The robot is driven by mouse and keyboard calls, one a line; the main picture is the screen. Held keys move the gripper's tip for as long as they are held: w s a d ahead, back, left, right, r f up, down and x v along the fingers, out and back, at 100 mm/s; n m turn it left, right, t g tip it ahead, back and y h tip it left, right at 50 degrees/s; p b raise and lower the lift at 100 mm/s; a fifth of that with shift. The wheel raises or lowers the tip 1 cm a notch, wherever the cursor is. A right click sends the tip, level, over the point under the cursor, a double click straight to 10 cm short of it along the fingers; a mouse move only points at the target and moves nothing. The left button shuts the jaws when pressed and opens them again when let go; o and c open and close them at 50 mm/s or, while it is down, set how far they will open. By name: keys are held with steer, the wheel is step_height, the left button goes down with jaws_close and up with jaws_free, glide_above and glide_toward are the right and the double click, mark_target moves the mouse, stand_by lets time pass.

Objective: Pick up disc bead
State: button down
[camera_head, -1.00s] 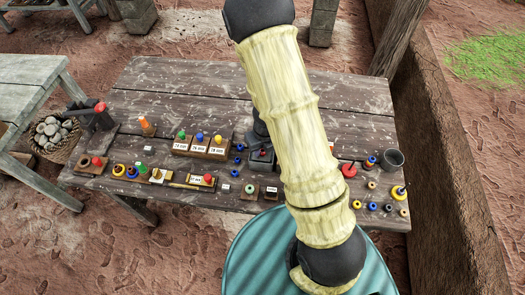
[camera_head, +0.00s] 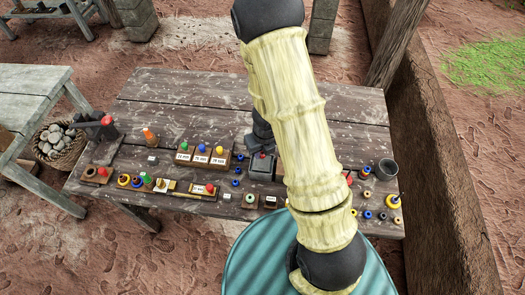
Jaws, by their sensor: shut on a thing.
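My arm rises from the bottom and crosses the front of the table (camera_head: 330,88). My gripper's fingers do not show; the arm hides that area or they lie outside the picture. A dark rounded part shows beside the arm, above a grey box with a red top (camera_head: 262,168); I cannot tell whether it is mine. Several small ring-shaped beads lie at the table's right end, among them a blue one (camera_head: 367,214) and a tan one (camera_head: 398,219). I cannot tell which piece is the disc bead. A red piece (camera_head: 349,179) is partly hidden by my arm.
Wooden blocks with coloured knobs (camera_head: 201,155) stand left of centre. A basket of stones (camera_head: 58,148) is on the ground at left. A mud wall (camera_head: 440,170) runs along the right. The table's back boards are mostly clear.

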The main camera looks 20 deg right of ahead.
step_height(320, 180, up, 5)
steer(key=p, duration=0.3)
steer(key=shift+f, duration=0.1)
stand_by(0.4)
